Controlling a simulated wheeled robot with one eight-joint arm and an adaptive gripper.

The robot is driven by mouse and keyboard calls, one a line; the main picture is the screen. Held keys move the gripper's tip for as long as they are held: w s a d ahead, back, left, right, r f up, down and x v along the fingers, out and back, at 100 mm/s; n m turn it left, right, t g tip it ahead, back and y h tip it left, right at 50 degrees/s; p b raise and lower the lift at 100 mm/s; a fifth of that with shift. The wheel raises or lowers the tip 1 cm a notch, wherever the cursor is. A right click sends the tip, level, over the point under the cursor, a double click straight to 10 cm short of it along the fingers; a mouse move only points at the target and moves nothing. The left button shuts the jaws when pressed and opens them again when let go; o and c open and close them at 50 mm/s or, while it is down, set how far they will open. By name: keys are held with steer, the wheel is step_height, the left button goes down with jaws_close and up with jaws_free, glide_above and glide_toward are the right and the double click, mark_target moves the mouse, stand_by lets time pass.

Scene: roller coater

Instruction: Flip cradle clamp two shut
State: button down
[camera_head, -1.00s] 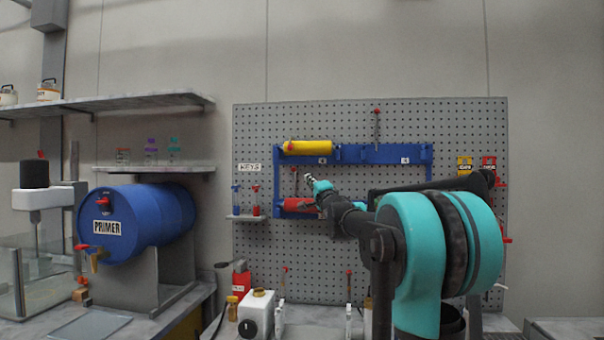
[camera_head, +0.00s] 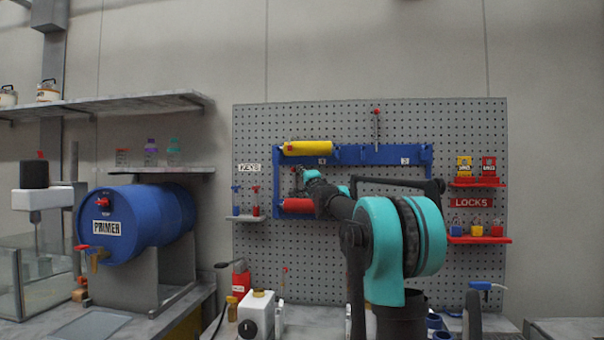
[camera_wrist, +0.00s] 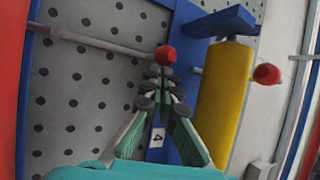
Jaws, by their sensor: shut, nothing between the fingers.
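A blue cradle rack (camera_head: 370,155) hangs on the pegboard, with a yellow roller (camera_head: 308,148) above and a red roller (camera_head: 297,205) below at its left. My gripper (camera_head: 299,180) is between the two rollers. In the wrist view my gripper (camera_wrist: 160,85) is shut and empty, its tips close to a red knob (camera_wrist: 165,55) on a thin grey rod (camera_wrist: 95,40); contact is unclear. A second red knob (camera_wrist: 267,73) shows beyond the yellow roller (camera_wrist: 222,105). A white number tag (camera_wrist: 156,138) shows between my fingers. I cannot tell which clamp is number two.
The pegboard (camera_head: 350,270) lies close behind the rack. Key hooks (camera_head: 246,217) are to its left, and red lock shelves (camera_head: 478,239) to its right. A blue primer drum (camera_head: 140,220) stands farther left.

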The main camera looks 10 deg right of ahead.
steer(key=shift+s, duration=0.1)
steer(key=shift+s+a+f+t+y, duration=0.1)
steer(key=shift+s+f+t+y, duration=0.05)
steer(key=shift+s+t+y, duration=0.15)
